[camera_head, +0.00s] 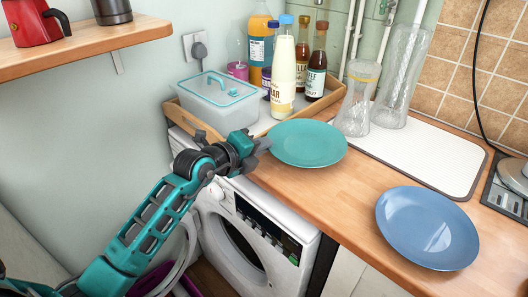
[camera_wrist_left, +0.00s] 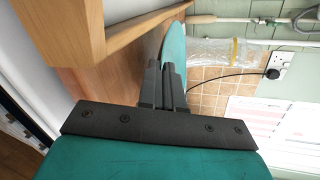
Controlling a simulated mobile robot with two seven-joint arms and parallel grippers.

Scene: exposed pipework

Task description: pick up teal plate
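The teal plate (camera_head: 308,143) is at the left end of the wooden counter, near the tray. I cannot tell whether it rests on the counter or is slightly above it. My left gripper (camera_head: 263,144) is at the plate's left rim, with its fingers close together on the rim. In the left wrist view the plate (camera_wrist_left: 174,45) shows nearly edge-on, running out from between the fingertips (camera_wrist_left: 167,66). The fingers hide the gripped part of the rim. My right gripper is in neither view.
A wooden tray (camera_head: 207,126) behind the plate holds bottles and a lidded container (camera_head: 218,90). Glass vases (camera_head: 357,98) stand behind right. A blue plate (camera_head: 427,227) lies on the counter (camera_head: 330,195) at right. A shelf (camera_head: 85,45) juts out upper left.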

